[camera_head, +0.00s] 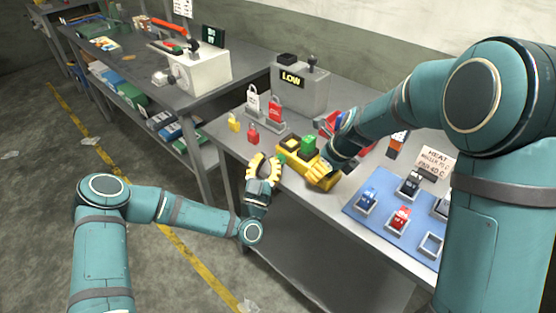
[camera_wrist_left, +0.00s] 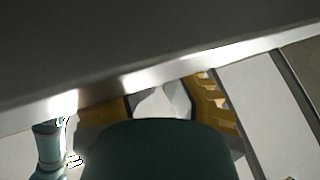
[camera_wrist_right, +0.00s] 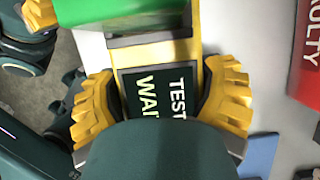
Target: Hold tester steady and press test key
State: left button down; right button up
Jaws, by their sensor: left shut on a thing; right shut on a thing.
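The yellow tester (camera_head: 292,166) lies near the front edge of the bench, with a green block (camera_head: 308,144) seated on top. Its dark screen (camera_wrist_right: 161,92) reads "TEST" and, partly covered, "WAI". My right gripper (camera_head: 322,172) is shut on the tester's right end, one finger on each side of the screen in the right wrist view (camera_wrist_right: 162,105). My left gripper (camera_head: 266,165) is at the bench's front edge by the tester's left end. A small green piece (camera_head: 281,159) is beside its fingertips. What lies between its fingers is not clear, also in the left wrist view (camera_wrist_left: 160,105).
A grey box reading "LOW" (camera_head: 300,90) stands behind. A blue mat (camera_head: 370,222) with several blocks in holders lies to the right. The bench edge (camera_wrist_left: 180,68) is close above my left gripper.

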pick_arm(q)
jog(key=shift+s+d+f, duration=0.2)
jog(key=shift+d+f, duration=0.2)
jog(key=shift+d, duration=0.1)
jog(key=shift+s+a+f+m+g+h, duration=0.25)
jog(key=shift+s+f+m+g+h, duration=0.05)
jog(key=shift+s, duration=0.35)
jog(key=s+a, duration=0.2)
jog(key=shift+a+r, duration=0.2)
jog(key=shift+a, duration=0.15)
